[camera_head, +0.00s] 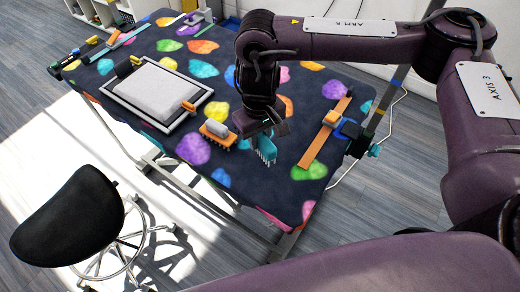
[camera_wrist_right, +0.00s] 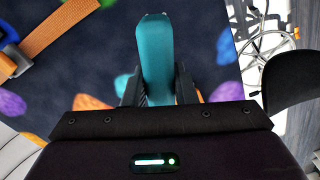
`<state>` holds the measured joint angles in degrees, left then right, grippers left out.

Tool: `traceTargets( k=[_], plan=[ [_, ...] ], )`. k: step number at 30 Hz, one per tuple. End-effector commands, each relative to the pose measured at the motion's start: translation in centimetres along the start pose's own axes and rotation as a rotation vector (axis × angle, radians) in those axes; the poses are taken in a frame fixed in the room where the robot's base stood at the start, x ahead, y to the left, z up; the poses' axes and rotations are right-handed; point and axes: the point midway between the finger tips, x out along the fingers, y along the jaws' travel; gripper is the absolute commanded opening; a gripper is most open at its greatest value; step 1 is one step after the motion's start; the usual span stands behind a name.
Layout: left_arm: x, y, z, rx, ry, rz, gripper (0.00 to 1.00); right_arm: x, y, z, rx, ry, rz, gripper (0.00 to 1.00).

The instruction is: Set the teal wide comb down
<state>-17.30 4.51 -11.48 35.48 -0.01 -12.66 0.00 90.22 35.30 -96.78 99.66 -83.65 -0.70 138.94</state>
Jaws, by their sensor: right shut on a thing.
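The teal wide comb (camera_head: 266,148) is in my right gripper (camera_head: 260,128), over the near right part of the grooming table (camera_head: 240,180). Its teeth point down in the head view, close to the patterned top; I cannot tell whether they touch it. In the right wrist view the teal handle (camera_wrist_right: 155,55) stands between the two dark fingers (camera_wrist_right: 158,90), which are shut on it. My left gripper is in neither view.
An orange brush (camera_head: 217,130) lies just left of the comb. An orange strap (camera_head: 325,135) lies to the right, by a clamp (camera_head: 352,132) at the edge. A framed pale pad (camera_head: 158,92) lies left. A black stool (camera_head: 70,220) stands in front. Patterned cloth around the comb's near side is clear.

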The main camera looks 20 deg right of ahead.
Motion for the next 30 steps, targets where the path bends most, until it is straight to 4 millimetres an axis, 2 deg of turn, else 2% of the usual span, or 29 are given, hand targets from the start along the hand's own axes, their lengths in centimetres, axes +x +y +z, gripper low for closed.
traceTargets(
  k=[1,6,12,26,27,30],
  plan=[
    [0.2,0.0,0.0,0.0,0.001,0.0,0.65,0.9,-0.1,0.0,0.001,-0.003,-0.002,0.0],
    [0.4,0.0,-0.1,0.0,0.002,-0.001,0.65,2.2,0.0,0.0,-0.001,0.0,-0.001,0.0],
    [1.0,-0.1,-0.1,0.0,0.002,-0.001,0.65,5.1,-0.1,0.0,0.0,-0.002,-0.002,0.0],
    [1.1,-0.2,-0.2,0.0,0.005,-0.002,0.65,5.9,0.0,-0.1,-0.001,0.001,0.0,0.0],
    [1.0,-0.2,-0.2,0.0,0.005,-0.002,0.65,5.9,0.0,-0.1,-0.001,0.001,0.001,0.28],
    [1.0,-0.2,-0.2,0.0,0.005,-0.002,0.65,5.9,0.0,-0.1,-0.001,0.001,0.001,0.41]
  ],
)
